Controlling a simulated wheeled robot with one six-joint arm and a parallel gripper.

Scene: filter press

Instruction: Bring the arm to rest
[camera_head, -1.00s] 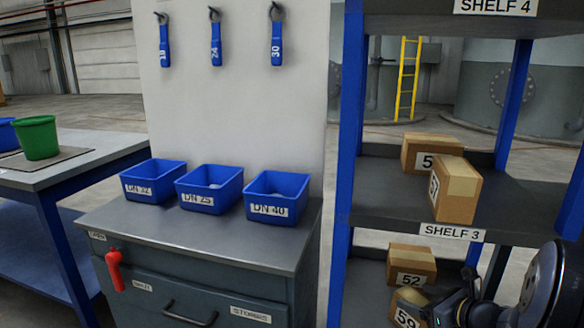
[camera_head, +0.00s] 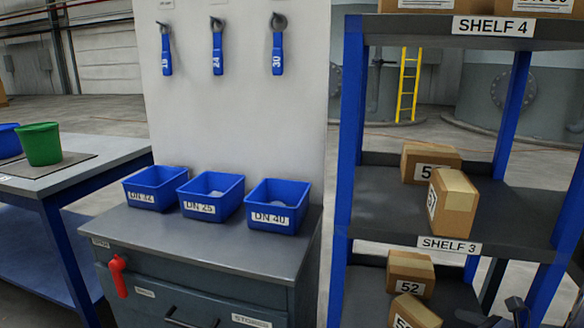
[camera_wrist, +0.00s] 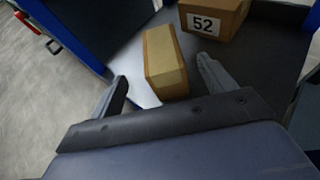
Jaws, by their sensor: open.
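My gripper (camera_wrist: 162,72) is open in the wrist view, its two grey fingers spread wide with nothing held. A cardboard box (camera_wrist: 165,62) shows beyond and between the fingers, on the dark lower shelf, with gaps at both sides. A second box labelled 52 (camera_wrist: 213,17) sits behind it to the right.
The blue-post rack holds boxes on SHELF 3 (camera_head: 395,204), on SHELF 4 above and on the level below, where box 52 (camera_head: 411,272) stands. Left of it is a cabinet (camera_head: 200,240) with three blue bins. A table (camera_head: 75,172) bears a green bucket (camera_head: 41,144).

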